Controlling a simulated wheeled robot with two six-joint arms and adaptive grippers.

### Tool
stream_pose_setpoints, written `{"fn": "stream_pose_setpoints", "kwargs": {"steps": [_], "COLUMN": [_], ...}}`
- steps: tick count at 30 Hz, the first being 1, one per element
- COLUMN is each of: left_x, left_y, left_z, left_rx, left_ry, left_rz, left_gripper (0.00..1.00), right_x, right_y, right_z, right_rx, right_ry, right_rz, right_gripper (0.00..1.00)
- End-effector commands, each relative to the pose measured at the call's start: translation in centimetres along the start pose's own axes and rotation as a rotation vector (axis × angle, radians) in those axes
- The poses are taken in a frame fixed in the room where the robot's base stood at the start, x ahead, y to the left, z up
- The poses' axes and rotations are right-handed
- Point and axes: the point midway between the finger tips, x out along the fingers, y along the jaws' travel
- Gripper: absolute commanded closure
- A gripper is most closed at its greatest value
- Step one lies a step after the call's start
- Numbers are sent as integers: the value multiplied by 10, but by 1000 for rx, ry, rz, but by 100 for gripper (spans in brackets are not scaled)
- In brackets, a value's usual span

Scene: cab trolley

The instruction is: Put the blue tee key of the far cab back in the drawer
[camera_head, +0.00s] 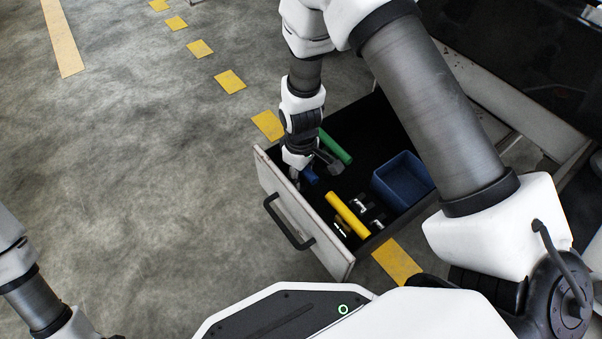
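The drawer (285,201) is pulled open, with a pale front and a dark inside. My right gripper (309,176) points down into its front left corner. Its fingers look spread apart. A small blue piece (312,177), perhaps part of the blue tee key, shows between and just below them. The gripper hides the rest of it, and I cannot tell whether the fingers touch it. Part of my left arm shows at the lower left edge, but its gripper is out of view.
A green bar (335,147) lies just behind the gripper. A yellow bar (347,215) lies nearer the front, beside several small metal parts (362,206). A blue open bin (404,181) stands at the drawer's right. My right arm covers part of the cabinet. The floor to the left is clear.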

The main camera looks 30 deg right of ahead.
Motion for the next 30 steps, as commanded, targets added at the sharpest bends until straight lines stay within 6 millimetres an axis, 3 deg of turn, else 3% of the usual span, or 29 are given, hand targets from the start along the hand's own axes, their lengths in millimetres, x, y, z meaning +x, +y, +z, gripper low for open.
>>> {"fn": "stream_pose_setpoints", "kwargs": {"steps": [5, 7, 15, 19, 24, 30], "left_x": [0, -9, -62, -78, -84, -83], "left_y": [0, 0, 1, 1, 1, 1], "left_z": [0, 1, 9, 9, 10, 10], "left_rx": [0, -2, -10, -5, -2, -2], "left_ry": [0, -4, -30, -32, -34, -34], "left_rz": [0, 0, 4, 4, 4, 4], "left_gripper": [61, 61, 61, 61, 61, 61], "right_x": [-2, -14, -84, -111, -124, -123], "right_y": [0, 0, 0, 0, 0, 0], "right_z": [0, 0, 0, 0, 0, 0], "right_rx": [0, 0, -1, -1, 0, 0], "right_ry": [1, 1, 2, 1, 0, 0], "right_rz": [0, 0, 1, 1, 0, 0], "right_gripper": [60, 60, 60, 60, 60, 60]}}
